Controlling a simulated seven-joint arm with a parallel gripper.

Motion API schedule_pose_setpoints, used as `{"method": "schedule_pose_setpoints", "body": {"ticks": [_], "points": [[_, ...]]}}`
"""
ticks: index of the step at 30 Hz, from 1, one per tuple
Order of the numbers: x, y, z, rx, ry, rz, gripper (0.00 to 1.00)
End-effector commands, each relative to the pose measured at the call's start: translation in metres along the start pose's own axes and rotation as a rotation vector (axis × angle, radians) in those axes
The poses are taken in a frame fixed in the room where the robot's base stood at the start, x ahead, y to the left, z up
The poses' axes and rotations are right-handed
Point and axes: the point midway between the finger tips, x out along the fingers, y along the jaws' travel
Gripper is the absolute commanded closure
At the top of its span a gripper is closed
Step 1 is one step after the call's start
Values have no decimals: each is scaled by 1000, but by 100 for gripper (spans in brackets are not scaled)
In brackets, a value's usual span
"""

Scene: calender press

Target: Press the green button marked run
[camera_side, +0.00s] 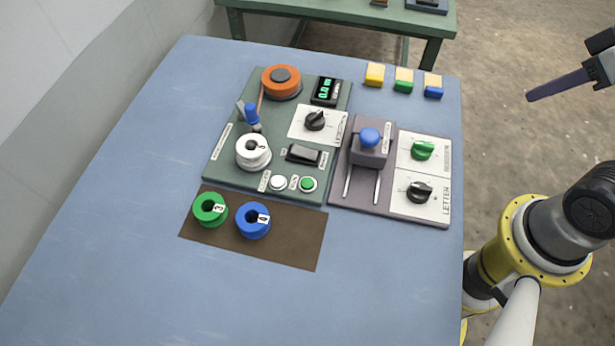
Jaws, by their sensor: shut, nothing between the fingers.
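The green button (308,184) is small and round with a pale rim. It sits at the front right of the dark green panel, right of a similar white button (278,182). Small labels lie by the buttons, too small to read. My gripper (531,97) shows at the upper right as a dark narrow tip. It is shut and empty, off the table's right side and far from the green button. Nothing covers the button.
The panel holds an orange spool (281,81), a white spool (253,152), a black rocker switch (303,154) and a dial (316,120). A purple panel (345,188) with a blue-knobbed slider (369,138) stands to its right. Green and blue rings lie on a brown mat (300,252).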

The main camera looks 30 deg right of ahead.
Motion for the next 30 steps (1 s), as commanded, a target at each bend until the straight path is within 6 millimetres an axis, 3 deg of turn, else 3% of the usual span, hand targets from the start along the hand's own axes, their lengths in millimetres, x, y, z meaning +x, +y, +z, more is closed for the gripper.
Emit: {"method": "schedule_pose_setpoints", "body": {"ticks": [5,10,14,17,21,25,30], "points": [[-1,3,-13,115,60,9,100],[-6,15,-61,307,242,33,100],[1,7,-106,394,354,-7,100],[11,-14,-140,425,414,-83,100],[32,-64,-174,426,436,-225,100],[52,-118,-186,396,404,-356,100],[78,-189,-177,323,311,-495,100]]}}
